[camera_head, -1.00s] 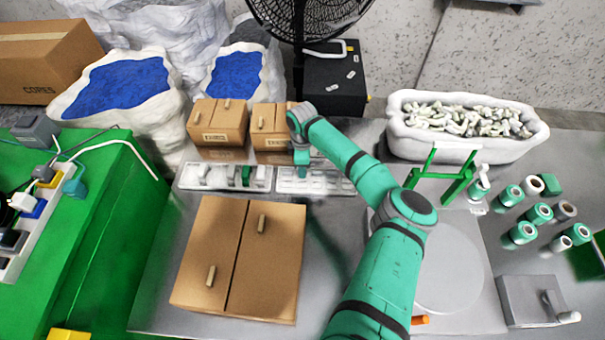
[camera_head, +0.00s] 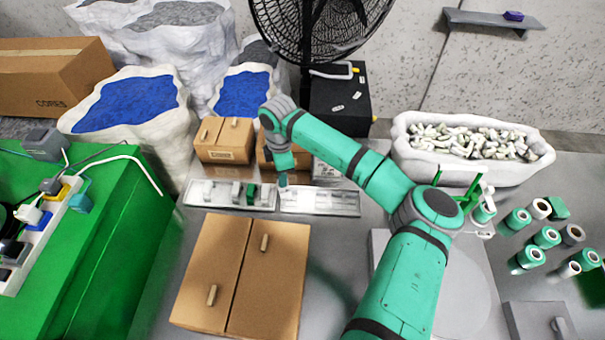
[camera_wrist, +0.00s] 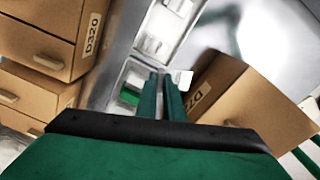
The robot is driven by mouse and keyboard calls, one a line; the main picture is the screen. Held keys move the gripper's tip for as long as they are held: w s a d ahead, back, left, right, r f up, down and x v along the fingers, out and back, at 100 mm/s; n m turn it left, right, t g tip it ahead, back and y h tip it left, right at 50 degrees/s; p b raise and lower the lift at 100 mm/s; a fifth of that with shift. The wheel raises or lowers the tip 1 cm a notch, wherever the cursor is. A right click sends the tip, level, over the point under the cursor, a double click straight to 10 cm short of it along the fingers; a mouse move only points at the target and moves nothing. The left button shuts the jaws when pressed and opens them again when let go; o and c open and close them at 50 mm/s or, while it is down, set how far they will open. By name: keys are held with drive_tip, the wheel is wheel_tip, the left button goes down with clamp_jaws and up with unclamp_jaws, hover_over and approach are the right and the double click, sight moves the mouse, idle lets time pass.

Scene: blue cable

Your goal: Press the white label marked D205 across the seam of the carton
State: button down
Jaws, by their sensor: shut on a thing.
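The large brown carton (camera_head: 271,290) lies on the table at front left, its seam running lengthwise between two top flaps. My gripper (camera_head: 283,184) is low over the left end of the right-hand tray, behind the carton and apart from it. In the wrist view my gripper (camera_wrist: 166,78) has its two green fingers nearly together. A small white label (camera_wrist: 184,78) shows at the fingertips, held by them; its marking is too small to read. The fingers hide part of the trays.
A left tray (camera_head: 210,195) and a right tray (camera_head: 335,203) hold small parts. Smaller cartons (camera_head: 225,140) stand behind them; the wrist view shows one marked D320 (camera_wrist: 92,32). A white bin (camera_head: 470,165) and green rolls (camera_head: 547,237) are at right.

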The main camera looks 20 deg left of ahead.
drive_tip(key=s+a+r+n, duration=0.1)
drive_tip(key=s+n, duration=0.1)
drive_tip(key=s, duration=0.2)
drive_tip(key=s+a+r+n, duration=0.1)
drive_tip(key=s+a+n, duration=0.1)
drive_tip(key=s, duration=0.3)
drive_tip(key=s+a+r+n, duration=0.1)
drive_tip(key=s+n, duration=0.1)
drive_tip(key=s, duration=0.2)
drive_tip(key=shift+s+a+r, duration=0.35)
drive_tip(key=shift+a+r, duration=0.05)
drive_tip(key=s+d+r+n, duration=0.25)
drive_tip(key=s+n, duration=0.45)
drive_tip(key=s, duration=0.8)
hover_over(232, 268)
drive_tip(key=shift+f, duration=2.85)
drive_tip(key=shift+f, duration=0.9)
drive_tip(key=c, duration=1.7)
unclamp_jaws()
drive_tip(key=shift+r, duration=0.1)
drive_tip(key=shift+r, duration=3.45)
